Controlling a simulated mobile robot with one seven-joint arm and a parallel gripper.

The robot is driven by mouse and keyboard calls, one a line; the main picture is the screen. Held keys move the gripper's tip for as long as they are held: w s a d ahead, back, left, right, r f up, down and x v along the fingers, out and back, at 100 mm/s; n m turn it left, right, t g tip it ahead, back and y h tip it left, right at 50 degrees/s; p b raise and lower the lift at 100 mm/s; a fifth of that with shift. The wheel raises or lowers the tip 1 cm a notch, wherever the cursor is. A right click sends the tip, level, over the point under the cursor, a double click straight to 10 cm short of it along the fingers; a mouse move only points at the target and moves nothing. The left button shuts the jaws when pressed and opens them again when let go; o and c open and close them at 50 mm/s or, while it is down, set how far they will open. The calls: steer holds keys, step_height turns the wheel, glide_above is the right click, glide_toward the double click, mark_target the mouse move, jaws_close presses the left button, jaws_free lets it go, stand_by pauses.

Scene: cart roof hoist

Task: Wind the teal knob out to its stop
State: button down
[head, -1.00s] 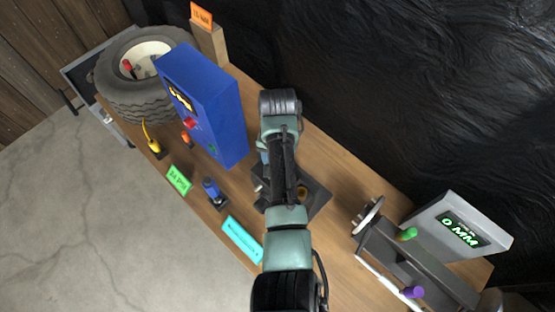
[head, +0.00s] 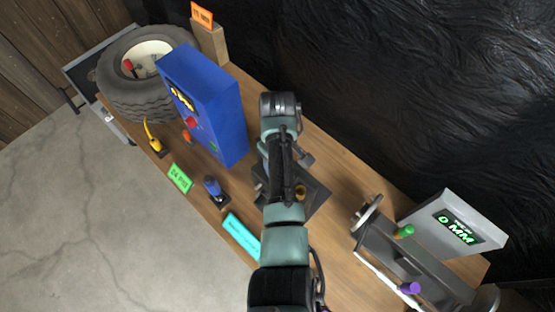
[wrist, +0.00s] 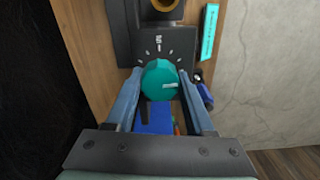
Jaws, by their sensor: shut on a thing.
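The teal knob (wrist: 158,82) sits on a dark housing (wrist: 128,45) in the wrist view, between my two fingers. My gripper (wrist: 160,74) is shut on its sides. A pale pointer line on the knob points to the right in that view. White tick marks fan around the knob's housing side, with a small label above them. In the head view my own arm hides the knob and fingertips; the dark plate of the housing (head: 318,193) and a brass ring (head: 301,192) show beside the arm.
A blue box (head: 212,105) with a display stands left of my arm, near a tyre (head: 140,98). A grey display (head: 460,232) reading 0 MM and a rail device with green and purple knobs stand at right. A cyan label (head: 242,237) lies at the bench's front edge.

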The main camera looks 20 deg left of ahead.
steer(key=n, duration=0.4)
steer(key=shift+w+r+n, duration=0.1)
steer(key=shift+n, duration=0.2)
steer(key=n, duration=0.3)
steer(key=shift+n, duration=0.4)
steer(key=n, duration=0.4)
steer(key=shift+n, duration=2.1)
steer(key=shift+c, duration=1.3)
jaws_free()
